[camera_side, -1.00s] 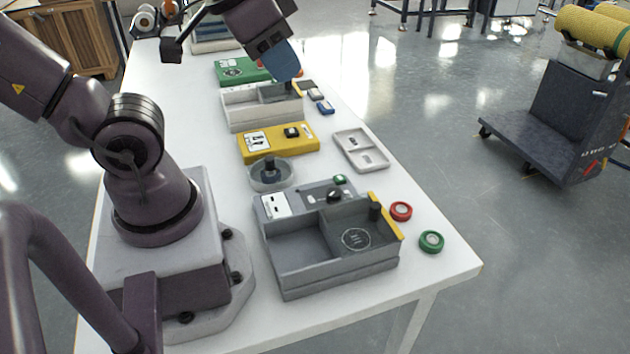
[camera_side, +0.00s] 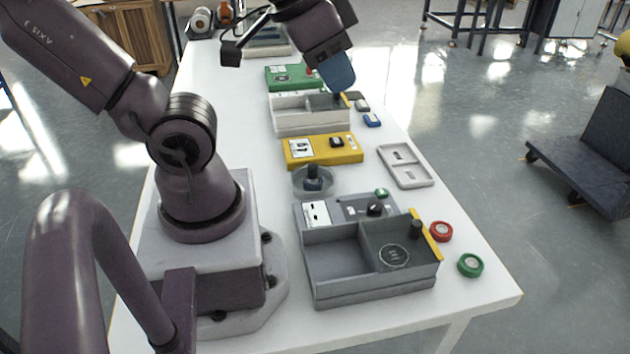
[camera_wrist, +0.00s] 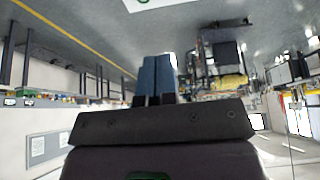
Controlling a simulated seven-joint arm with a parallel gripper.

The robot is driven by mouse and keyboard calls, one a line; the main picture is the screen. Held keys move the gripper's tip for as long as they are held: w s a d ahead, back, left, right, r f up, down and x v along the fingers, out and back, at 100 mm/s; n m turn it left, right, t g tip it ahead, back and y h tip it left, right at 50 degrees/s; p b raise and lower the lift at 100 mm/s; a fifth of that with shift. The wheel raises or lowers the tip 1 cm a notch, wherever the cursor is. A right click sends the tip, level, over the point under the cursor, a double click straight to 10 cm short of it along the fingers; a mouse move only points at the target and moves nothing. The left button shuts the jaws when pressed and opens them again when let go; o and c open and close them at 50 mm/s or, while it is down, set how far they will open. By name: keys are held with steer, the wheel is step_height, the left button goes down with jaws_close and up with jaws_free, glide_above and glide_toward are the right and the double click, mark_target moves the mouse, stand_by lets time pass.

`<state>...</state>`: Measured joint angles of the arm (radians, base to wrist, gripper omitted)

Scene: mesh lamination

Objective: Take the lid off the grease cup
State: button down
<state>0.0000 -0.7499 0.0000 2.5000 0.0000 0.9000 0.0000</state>
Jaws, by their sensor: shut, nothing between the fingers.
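A round grey, see-through-looking cup (camera_side: 314,186) stands on the white table in the side view, beside my arm's base. A dark knob (camera_side: 313,173) stands up at its middle; I take this for the grease cup and its lid, but the lid's edge cannot be told apart. My gripper (camera_side: 341,90) is far behind the cup, above the rear grey tray, with its blue fingers shut and empty. In the wrist view the blue fingers (camera_wrist: 157,62) are together, and the cup does not show.
A yellow box (camera_side: 322,150) lies just behind the cup. A large grey tray (camera_side: 335,290) lies in front of it. The rear tray (camera_side: 300,125) is under my gripper. A shallow pale tray (camera_side: 405,165), red ring (camera_side: 441,231) and green ring (camera_side: 470,265) lie to the right.

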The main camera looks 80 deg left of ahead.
steer(key=c, duration=1.8)
jaws_free()
steer(key=shift+c, duration=0.2)
steer(key=o, duration=1)
